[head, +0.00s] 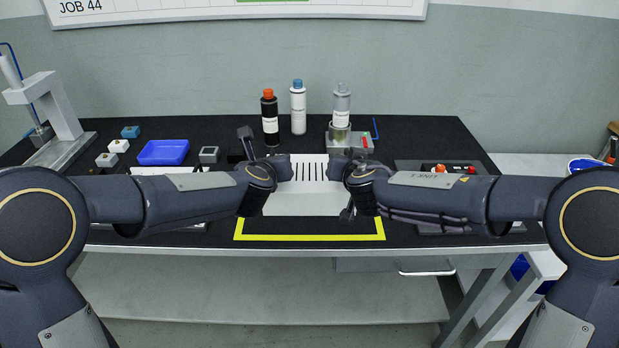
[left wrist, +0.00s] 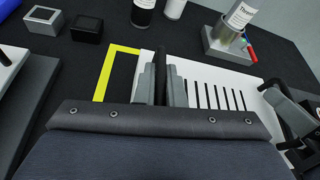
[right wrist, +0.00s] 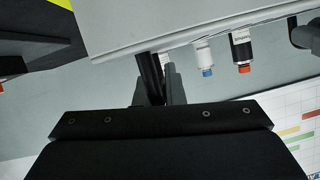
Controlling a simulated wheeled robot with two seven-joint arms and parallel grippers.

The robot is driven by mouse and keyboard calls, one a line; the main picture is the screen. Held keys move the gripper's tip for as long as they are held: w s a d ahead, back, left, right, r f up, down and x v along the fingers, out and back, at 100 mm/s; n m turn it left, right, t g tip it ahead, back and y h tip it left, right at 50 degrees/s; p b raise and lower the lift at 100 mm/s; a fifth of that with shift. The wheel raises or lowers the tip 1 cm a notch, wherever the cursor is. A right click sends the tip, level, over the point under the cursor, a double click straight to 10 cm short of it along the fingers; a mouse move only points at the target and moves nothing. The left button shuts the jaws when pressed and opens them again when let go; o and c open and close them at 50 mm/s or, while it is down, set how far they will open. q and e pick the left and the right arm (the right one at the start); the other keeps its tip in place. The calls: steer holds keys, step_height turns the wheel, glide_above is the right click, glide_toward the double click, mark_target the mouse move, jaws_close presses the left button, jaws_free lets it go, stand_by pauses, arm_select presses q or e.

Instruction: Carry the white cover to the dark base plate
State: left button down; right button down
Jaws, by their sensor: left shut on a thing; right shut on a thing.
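The white cover (head: 302,202), a box shape with a row of dark slots in its top, is between my two grippers at the middle of the table, over the yellow-outlined area. It also shows in the left wrist view (left wrist: 232,112) and, as a large pale panel, in the right wrist view (right wrist: 190,22). My left gripper (left wrist: 165,75) is shut on a dark upright part at the cover's left side. My right gripper (right wrist: 156,80) is shut on a similar dark part at its right side. A dark grey slab (left wrist: 40,112), perhaps the base plate, lies left, mostly hidden by my left arm in the head view.
A yellow frame (head: 310,237) marks the table's front middle. Bottles (head: 270,118) stand behind the cover, with a metal block (head: 350,140) at right. A blue tray (head: 163,152) and small blocks lie back left. A press (head: 48,115) stands far left, a button panel (head: 455,168) right.

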arm_select(q)
steer(key=shift+r, duration=0.2)
arm_select(e)
steer(key=shift+r, duration=0.2)
